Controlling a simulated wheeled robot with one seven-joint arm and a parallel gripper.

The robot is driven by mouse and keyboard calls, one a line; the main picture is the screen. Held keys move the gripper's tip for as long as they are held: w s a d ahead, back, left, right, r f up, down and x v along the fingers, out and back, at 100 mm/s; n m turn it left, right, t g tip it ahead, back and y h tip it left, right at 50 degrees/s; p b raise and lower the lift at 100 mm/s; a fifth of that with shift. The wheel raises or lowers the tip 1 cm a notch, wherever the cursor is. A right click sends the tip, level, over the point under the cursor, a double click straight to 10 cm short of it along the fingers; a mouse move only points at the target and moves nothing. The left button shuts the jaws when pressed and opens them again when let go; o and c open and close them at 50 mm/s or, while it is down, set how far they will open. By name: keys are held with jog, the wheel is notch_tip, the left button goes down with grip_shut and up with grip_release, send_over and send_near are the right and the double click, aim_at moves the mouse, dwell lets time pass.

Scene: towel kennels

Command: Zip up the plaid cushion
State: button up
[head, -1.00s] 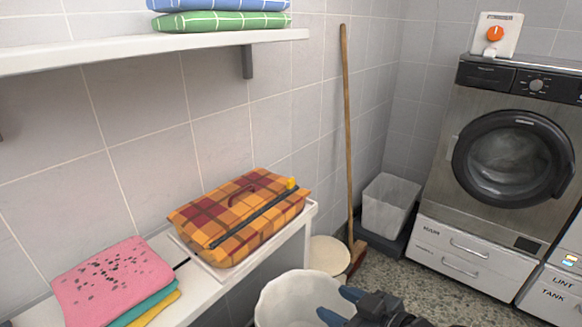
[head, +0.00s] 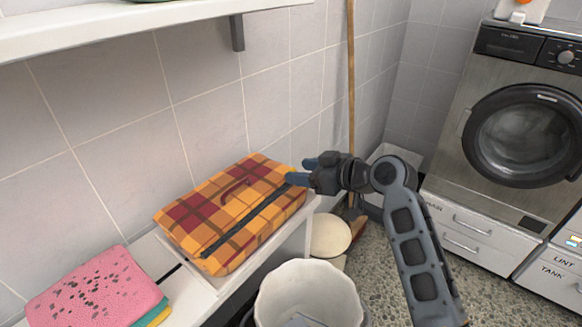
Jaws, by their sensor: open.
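The plaid cushion (head: 222,217), orange, yellow and dark red, lies in a white tray (head: 222,284) on the white bench. A dark zip strip (head: 250,222) runs along its top near the front side, from the lower left to the upper right. A dark red handle (head: 234,187) sits on its top. My gripper (head: 302,171) is open, with its blue fingertips at the cushion's right end, over the zip's far right end. The yellow piece seen there earlier is hidden behind the gripper. Whether the fingers touch anything I cannot tell.
A pink speckled towel stack (head: 95,292) lies left of the cushion. A white bin (head: 310,292) stands in front of the bench. A broom (head: 351,95) leans behind my arm, and a wall shelf (head: 120,28) hangs above. The washer (head: 520,135) stands at right.

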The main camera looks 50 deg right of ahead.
aim_at(291, 169)
jog(key=shift+x, duration=2.1)
jog(key=shift+a, duration=0.1)
jog(key=shift+c, duration=0.2)
grip_shut()
